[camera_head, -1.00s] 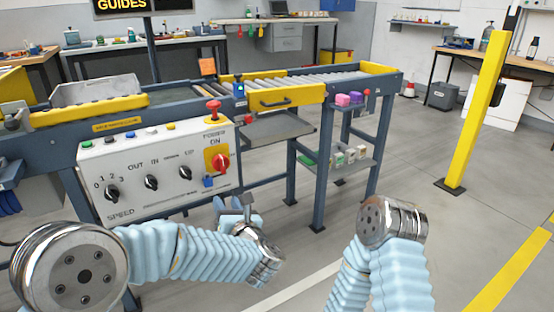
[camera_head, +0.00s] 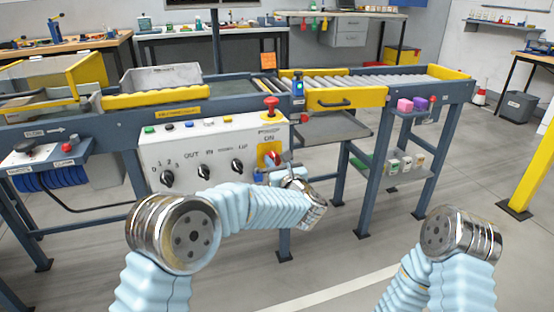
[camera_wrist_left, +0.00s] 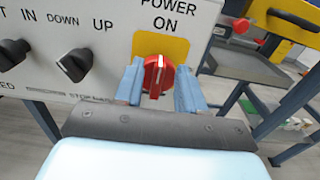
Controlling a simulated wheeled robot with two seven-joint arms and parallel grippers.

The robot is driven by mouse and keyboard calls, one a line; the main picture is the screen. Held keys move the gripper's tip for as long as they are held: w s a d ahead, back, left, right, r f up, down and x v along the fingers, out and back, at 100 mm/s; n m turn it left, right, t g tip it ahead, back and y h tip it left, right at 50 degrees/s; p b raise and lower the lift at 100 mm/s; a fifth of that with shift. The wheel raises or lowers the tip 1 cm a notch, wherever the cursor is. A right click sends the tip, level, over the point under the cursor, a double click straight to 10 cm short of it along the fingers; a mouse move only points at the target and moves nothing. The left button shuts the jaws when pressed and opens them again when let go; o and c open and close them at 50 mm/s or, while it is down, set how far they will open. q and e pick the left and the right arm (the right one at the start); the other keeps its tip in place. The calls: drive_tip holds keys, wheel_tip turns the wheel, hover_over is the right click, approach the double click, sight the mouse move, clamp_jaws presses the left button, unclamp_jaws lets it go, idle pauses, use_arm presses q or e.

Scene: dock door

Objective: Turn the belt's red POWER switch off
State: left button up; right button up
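The red POWER switch (camera_wrist_left: 158,72) is a round knob with a raised grip on a yellow plate (camera_wrist_left: 172,46), under the words POWER ON. Its white mark points up towards ON. In the head view the switch (camera_head: 273,158) is partly hidden by my left gripper (camera_head: 280,172). My left gripper (camera_wrist_left: 159,88) is open, with one blue finger on each side of the knob. Whether a finger touches it I cannot tell. My right arm shows at the lower right of the head view, but its gripper does not.
The white control panel (camera_head: 210,137) also carries black knobs and small coloured buttons. A red mushroom button (camera_head: 271,105) stands on its top above the switch. The roller conveyor (camera_head: 370,84) runs behind. A shelf (camera_head: 407,168) with small boxes stands to the right.

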use_arm(q)
drive_tip(key=shift+w+a, duration=0.1)
drive_tip(key=shift+w, duration=0.15)
clamp_jaws()
